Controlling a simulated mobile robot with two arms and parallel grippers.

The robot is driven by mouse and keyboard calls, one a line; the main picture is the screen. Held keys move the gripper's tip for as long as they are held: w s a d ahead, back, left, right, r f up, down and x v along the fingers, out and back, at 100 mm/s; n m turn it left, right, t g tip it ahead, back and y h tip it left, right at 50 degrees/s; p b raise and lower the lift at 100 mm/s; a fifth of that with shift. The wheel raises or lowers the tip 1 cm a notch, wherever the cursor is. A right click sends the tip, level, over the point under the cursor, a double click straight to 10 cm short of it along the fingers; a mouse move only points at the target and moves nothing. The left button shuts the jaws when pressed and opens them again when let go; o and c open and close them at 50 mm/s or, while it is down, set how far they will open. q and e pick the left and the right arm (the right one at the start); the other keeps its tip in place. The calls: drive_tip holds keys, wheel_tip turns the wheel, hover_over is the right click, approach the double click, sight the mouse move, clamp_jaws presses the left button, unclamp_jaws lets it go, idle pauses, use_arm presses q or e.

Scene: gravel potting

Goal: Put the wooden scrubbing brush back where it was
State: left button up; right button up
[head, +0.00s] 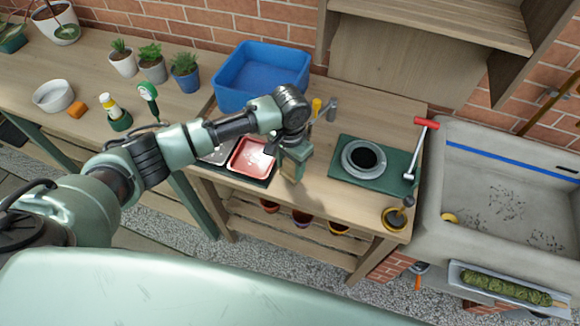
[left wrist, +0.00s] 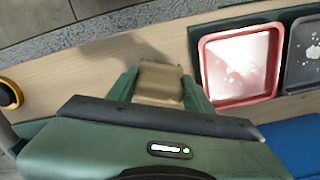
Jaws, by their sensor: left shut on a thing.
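My left gripper (head: 293,166) hangs over the wooden bench (head: 316,195), just right of the red tray. In the left wrist view its fingers (left wrist: 158,90) are shut on the wooden scrubbing brush (left wrist: 158,80), a tan block between them. In the head view the brush is mostly hidden by the gripper. The brush casts a shadow on bare wood beside it in the left wrist view. I cannot tell whether it touches the bench. My right gripper is not in view.
The red tray (head: 250,157) and a grey tray (left wrist: 304,52) share a dark mat. A blue bin (head: 262,75) stands behind. A green mat (head: 345,172) with a round metal thing lies right, near a dark yellow-rimmed pot (head: 395,220). The sink (head: 505,160) is far right.

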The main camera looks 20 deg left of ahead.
sight(290, 164)
use_arm(q)
drive_tip(key=shift+f, duration=0.7)
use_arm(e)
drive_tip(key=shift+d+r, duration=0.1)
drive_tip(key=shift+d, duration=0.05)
use_arm(q)
drive_tip(key=o, duration=1.4)
drive_tip(key=shift+f, duration=0.15)
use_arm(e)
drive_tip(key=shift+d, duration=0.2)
use_arm(q)
drive_tip(key=shift+o, duration=0.2)
wheel_tip(290, 164, up, 12)
drive_tip(key=shift+r+b, duration=0.15)
drive_tip(key=shift+b, duration=0.9)
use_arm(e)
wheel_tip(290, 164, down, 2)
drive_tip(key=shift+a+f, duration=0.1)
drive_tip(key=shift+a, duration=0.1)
